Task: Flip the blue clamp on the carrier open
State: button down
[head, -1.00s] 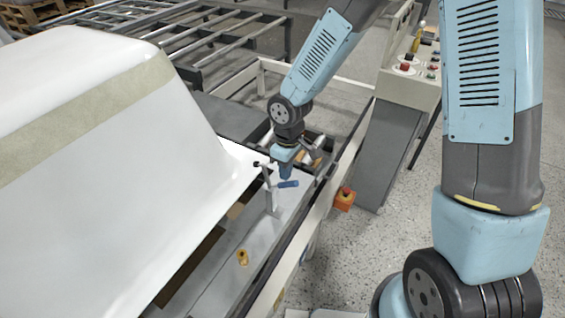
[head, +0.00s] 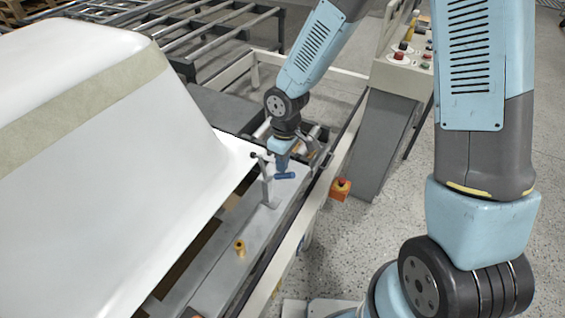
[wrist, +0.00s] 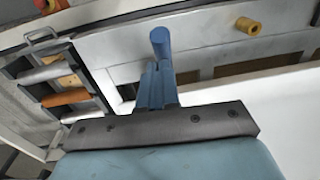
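The blue clamp's handle (head: 285,176) sticks out sideways from a grey upright clamp body (head: 268,192) on the carrier rail (head: 222,266). The clamp's arm with a dark tip reaches left toward the white shell's rim (head: 236,150). My gripper (head: 282,168) points down just behind the handle in the head view. In the wrist view, the blue fingers of my gripper (wrist: 157,80) are close together, with the blue handle (wrist: 160,42) just beyond their tips. I see nothing between the fingers. Whether they touch the handle is not clear.
The large white tub shell (head: 120,130) fills the left. A yellow knob (head: 240,248) stands on the rail nearer me. An orange button box (head: 340,190) and a control panel (head: 400,60) are to the right.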

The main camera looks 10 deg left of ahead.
notch_tip(320, 180, up, 13)
jog(key=w, duration=0.2)
jog(key=shift+a, duration=0.35)
jog(key=s+d+r+m+t+h, duration=0.15)
jog(key=d+r+m+t, duration=0.4)
jog(key=d+r, duration=1.05)
jog(key=s+d+r+m, duration=0.5)
jog(key=s+d+m, duration=0.3)
jog(key=s+d, duration=0.3)
jog(key=d+y, duration=0.1)
jog(key=d, duration=0.2)
jog(key=shift+s+r+t, duration=0.15)
jog(key=shift+s+t, duration=0.15)
jog(key=shift+t, duration=0.05)
